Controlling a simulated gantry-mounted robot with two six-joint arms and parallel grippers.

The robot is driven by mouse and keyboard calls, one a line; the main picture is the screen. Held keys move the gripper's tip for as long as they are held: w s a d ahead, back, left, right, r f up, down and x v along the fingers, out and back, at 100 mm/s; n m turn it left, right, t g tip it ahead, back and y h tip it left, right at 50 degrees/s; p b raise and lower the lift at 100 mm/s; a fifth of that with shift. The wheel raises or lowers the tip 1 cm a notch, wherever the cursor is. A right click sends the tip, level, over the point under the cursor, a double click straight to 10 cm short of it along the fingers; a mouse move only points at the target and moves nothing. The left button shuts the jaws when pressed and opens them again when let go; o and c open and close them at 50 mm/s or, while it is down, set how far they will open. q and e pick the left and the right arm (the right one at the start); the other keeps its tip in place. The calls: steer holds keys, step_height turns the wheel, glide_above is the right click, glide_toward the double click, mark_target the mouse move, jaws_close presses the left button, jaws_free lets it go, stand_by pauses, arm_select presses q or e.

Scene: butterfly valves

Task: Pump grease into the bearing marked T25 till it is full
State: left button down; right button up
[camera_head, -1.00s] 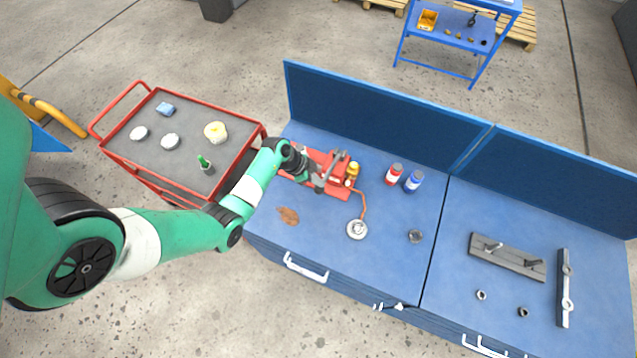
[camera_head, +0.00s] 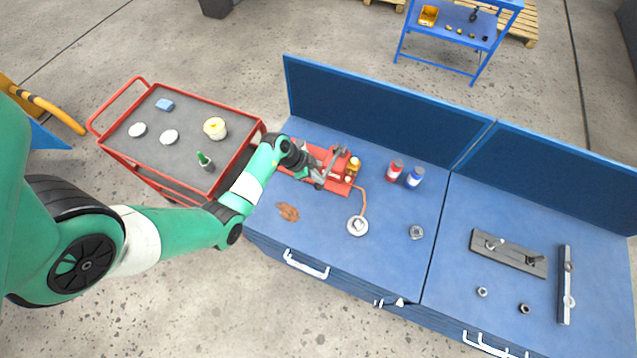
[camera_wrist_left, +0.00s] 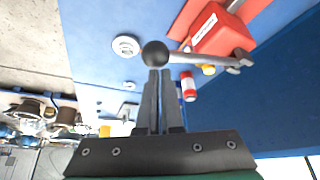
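The red grease pump (camera_head: 340,188) stands on the left blue bench; it also shows in the left wrist view (camera_wrist_left: 215,30). Its grey lever (camera_wrist_left: 205,57) ends in a black ball knob (camera_wrist_left: 155,54). My left gripper (camera_wrist_left: 159,73) has its fingers almost together, tips right at the knob; the lever shaft does not run between them. It also shows at the pump in the head view (camera_head: 318,182). A copper-coloured hose (camera_head: 364,202) runs from the pump to a round pale bearing (camera_head: 357,227). No T25 mark is readable. My right gripper is out of view.
A red bottle (camera_head: 395,170) and a blue bottle (camera_head: 414,178) stand right of the pump. A brown patch (camera_head: 288,212) and a dark nut-like part (camera_head: 416,232) lie on the bench. A red-framed cart (camera_head: 185,135) stands left. A blue back panel (camera_head: 380,110) rises behind.

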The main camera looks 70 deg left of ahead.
mark_target(317, 188)
arm_select(q)
steer(key=f, duration=0.2)
steer(key=f+b, duration=0.2)
steer(key=f, duration=0.1)
steer(key=shift+s+d+f, duration=0.35)
steer(key=r+p, duration=0.1)
steer(key=r, duration=0.1)
steer(key=r+p, duration=0.1)
steer(key=p, duration=0.1)
steer(key=shift+w+a+r+p, duration=0.15)
steer(key=shift+a+r+p, duration=0.05)
steer(key=shift+r+p, duration=0.15)
steer(key=r, duration=0.2)
steer(key=shift+w+a+r+b, duration=0.25)
steer(key=shift+r+b, duration=0.1)
steer(key=shift+r, duration=0.6)
